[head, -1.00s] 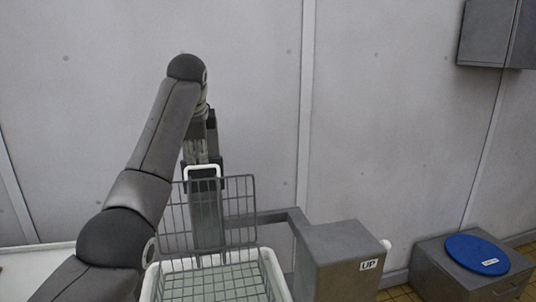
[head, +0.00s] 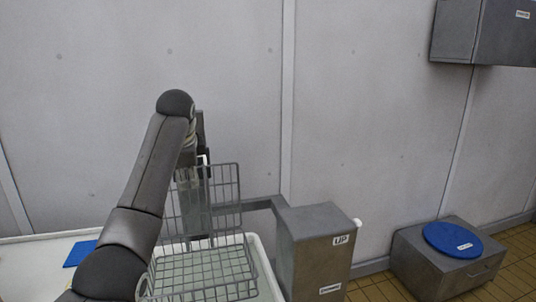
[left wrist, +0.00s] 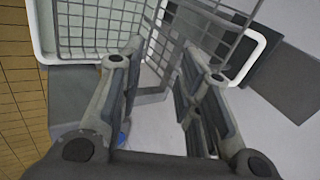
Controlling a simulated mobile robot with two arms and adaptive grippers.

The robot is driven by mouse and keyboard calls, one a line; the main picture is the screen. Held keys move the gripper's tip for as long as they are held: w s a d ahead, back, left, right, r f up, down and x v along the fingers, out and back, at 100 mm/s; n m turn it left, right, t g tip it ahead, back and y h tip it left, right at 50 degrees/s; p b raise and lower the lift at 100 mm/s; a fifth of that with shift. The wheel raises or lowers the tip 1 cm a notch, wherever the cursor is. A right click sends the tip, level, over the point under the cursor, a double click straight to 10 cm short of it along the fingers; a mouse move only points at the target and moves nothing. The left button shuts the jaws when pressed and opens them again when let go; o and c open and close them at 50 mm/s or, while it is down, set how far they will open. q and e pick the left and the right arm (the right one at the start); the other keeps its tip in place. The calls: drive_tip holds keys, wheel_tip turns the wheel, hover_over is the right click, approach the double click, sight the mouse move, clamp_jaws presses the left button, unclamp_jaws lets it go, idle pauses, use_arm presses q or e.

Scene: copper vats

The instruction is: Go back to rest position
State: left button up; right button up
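My left arm comes in from the left in the head view. Its gripper (head: 203,150) points down behind the top of the wire rack, partly hidden by the arm. In the left wrist view the left gripper (left wrist: 157,75) has its two fingers apart, with nothing seen between them. A grey wire rack or basket (head: 241,188) stands below and in front of it. Wire mesh (left wrist: 98,25) also shows beyond the fingertips in the left wrist view; I cannot tell whether they touch it. My right gripper is not in view.
The wire rack is over a white-rimmed basin (head: 265,270). A grey metal box labelled UP (head: 312,255) stands right of it. Farther right are a low grey cabinet (head: 425,270) with a blue disc (head: 440,236) and a wall cabinet (head: 490,35). Tiled floor (head: 505,285) shows at right.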

use_arm(q)
drive_tip(key=s+f+n, duration=0.2)
drive_tip(key=s+f, duration=0.1)
drive_tip(key=f, duration=0.7)
drive_tip(key=s+f+n, duration=0.1)
drive_tip(key=s+f, duration=0.2)
drive_tip(key=f, duration=0.6)
drive_tip(key=s+f+n+g, duration=0.1)
drive_tip(key=s+f+n, duration=0.2)
drive_tip(key=s+f, duration=1.1)
drive_tip(key=s+f+n+g+h, duration=0.1)
drive_tip(key=s+f+n, duration=0.15)
drive_tip(key=s, duration=1.25)
drive_tip(key=s+f+n+h, duration=0.1)
drive_tip(key=s+f+n, duration=0.15)
drive_tip(key=s, duration=1.15)
wheel_tip(320, 180, down, 27)
drive_tip(key=s+g, duration=0.1)
drive_tip(key=g, duration=0.1)
drive_tip(key=s+a+f, duration=0.2)
drive_tip(key=s+f, duration=1.3)
drive_tip(key=s, duration=0.2)
drive_tip(key=shift+a+f+g, duration=0.25)
drive_tip(key=shift+a+g, duration=0.05)
drive_tip(key=shift+g, duration=0.1)
